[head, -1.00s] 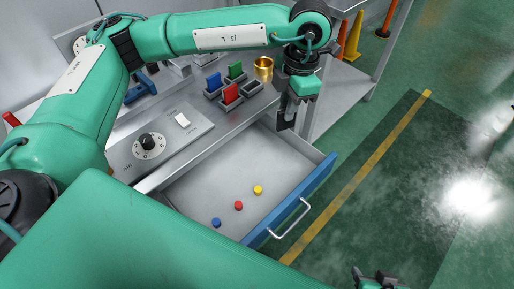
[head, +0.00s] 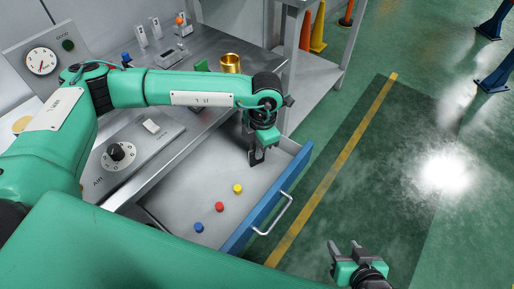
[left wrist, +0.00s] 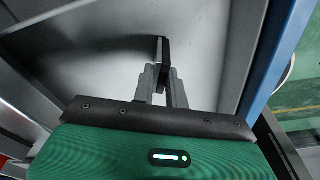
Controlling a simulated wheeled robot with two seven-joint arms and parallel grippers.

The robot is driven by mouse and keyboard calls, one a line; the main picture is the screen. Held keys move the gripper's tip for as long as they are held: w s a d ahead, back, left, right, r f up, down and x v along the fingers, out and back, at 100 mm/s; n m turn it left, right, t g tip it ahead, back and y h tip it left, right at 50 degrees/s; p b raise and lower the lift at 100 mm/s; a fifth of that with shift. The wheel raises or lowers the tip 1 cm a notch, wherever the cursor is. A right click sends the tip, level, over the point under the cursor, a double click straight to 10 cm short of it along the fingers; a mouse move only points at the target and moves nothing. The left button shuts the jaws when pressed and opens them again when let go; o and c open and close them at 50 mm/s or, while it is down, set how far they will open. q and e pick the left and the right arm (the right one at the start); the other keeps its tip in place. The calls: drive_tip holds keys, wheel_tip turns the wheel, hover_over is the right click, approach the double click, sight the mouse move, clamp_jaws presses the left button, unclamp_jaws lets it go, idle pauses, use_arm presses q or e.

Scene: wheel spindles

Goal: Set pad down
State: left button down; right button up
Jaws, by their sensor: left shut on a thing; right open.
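My left gripper (head: 257,152) is shut on a thin black pad, held on edge between its fingers. In the left wrist view the black pad (left wrist: 164,52) stands up from the fingertips (left wrist: 163,85) against the grey drawer floor. The gripper is over the far end of the open drawer (head: 185,187), close to its blue front. I cannot tell whether the pad touches the drawer floor. My right gripper (head: 345,250) is open and empty, over the green floor at the bottom of the head view.
A blue peg (head: 199,227), a red peg (head: 220,207) and a yellow peg (head: 238,188) stand in the drawer's nearer part. The drawer handle (head: 274,217) juts out right. A brass cup (head: 230,63) and a dial panel (head: 117,153) sit on the bench.

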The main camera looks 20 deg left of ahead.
use_arm(q)
drive_tip(key=shift+f, duration=0.15)
drive_tip(key=shift+f, duration=0.1)
drive_tip(key=c, duration=1.4)
unclamp_jaws()
use_arm(e)
drive_tip(key=shift+w+a, duration=0.1)
drive_tip(key=shift+a, duration=0.15)
use_arm(q)
drive_tip(key=shift+r, duration=0.25)
wheel_tip(320, 180, up, 12)
drive_tip(key=w+d+p, duration=0.1)
use_arm(e)
drive_tip(key=d, duration=0.1)
drive_tip(key=s+d+g+h, duration=0.1)
drive_tip(key=shift+s+d+r, duration=0.1)
drive_tip(key=shift+s+d, duration=0.1)
drive_tip(key=shift+d, duration=0.2)
use_arm(q)
drive_tip(key=shift+f, duration=0.2)
use_arm(e)
drive_tip(key=shift+s, duration=0.1)
